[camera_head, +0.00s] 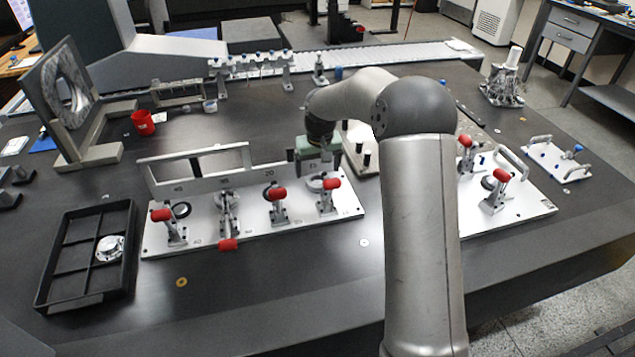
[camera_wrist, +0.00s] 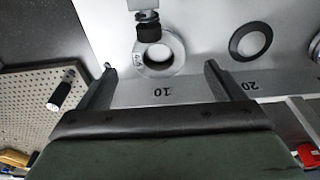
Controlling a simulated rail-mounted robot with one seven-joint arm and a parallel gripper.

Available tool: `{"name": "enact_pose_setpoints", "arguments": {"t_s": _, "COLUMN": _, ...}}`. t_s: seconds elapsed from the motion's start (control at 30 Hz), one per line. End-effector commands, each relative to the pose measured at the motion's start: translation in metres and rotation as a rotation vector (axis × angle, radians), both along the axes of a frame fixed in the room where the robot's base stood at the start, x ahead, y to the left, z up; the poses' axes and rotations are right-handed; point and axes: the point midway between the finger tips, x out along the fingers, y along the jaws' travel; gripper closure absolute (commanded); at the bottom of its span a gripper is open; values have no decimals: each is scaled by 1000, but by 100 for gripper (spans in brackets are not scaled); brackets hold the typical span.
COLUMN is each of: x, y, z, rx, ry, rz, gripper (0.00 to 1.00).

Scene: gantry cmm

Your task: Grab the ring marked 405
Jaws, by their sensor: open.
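A light metal ring (camera_wrist: 172,65) lies on the white fixture plate at the position labelled 10, with a small dark marking on its left side that is too small to read surely. It shows in the head view (camera_head: 314,185), partly behind a clamp. The clamp's black tip (camera_wrist: 148,18) reaches over the ring's far side in the wrist view; I cannot tell whether it touches. My gripper (camera_wrist: 160,70) is open, its fingers apart on either side of the ring's near edge, with nothing between them. In the head view my gripper (camera_head: 316,166) is just behind this ring.
A dark ring (camera_wrist: 251,41) lies at position 20. Red-handled clamps (camera_head: 278,194) line the fixture plate (camera_head: 255,233); one handle (camera_head: 228,245) hangs low at the front. A raised bar (camera_head: 215,178) runs behind them. A black divided tray (camera_head: 68,290) holds a silver part (camera_head: 110,248).

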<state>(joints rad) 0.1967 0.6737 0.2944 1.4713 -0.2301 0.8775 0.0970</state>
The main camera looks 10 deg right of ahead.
Motion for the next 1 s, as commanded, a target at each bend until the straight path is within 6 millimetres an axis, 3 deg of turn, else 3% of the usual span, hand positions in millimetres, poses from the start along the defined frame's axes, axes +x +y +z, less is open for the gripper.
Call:
{"name": "enact_pose_setpoints", "arguments": {"t_s": 0.2, "x": 5, "y": -1, "z": -35, "rx": 1, "ry": 4, "rz": 1, "gripper": 12}}
{"name": "enact_pose_setpoints", "arguments": {"t_s": 0.47, "x": 6, "y": -1, "z": -42, "rx": 0, "ry": 0, "rz": 1, "gripper": 12}}
{"name": "enact_pose_setpoints", "arguments": {"t_s": 0.5, "x": 6, "y": -1, "z": -42, "rx": 0, "ry": 1, "rz": 1, "gripper": 15}}
{"name": "enact_pose_setpoints", "arguments": {"t_s": 0.57, "x": 6, "y": -1, "z": -42, "rx": 0, "ry": 1, "rz": 1, "gripper": 31}}
{"name": "enact_pose_setpoints", "arguments": {"t_s": 0.7, "x": 6, "y": -1, "z": -42, "rx": 0, "ry": 1, "rz": 1, "gripper": 70}}
{"name": "enact_pose_setpoints", "arguments": {"t_s": 1.0, "x": 7, "y": -1, "z": -37, "rx": 0, "ry": -2, "rz": 1, "gripper": 74}}
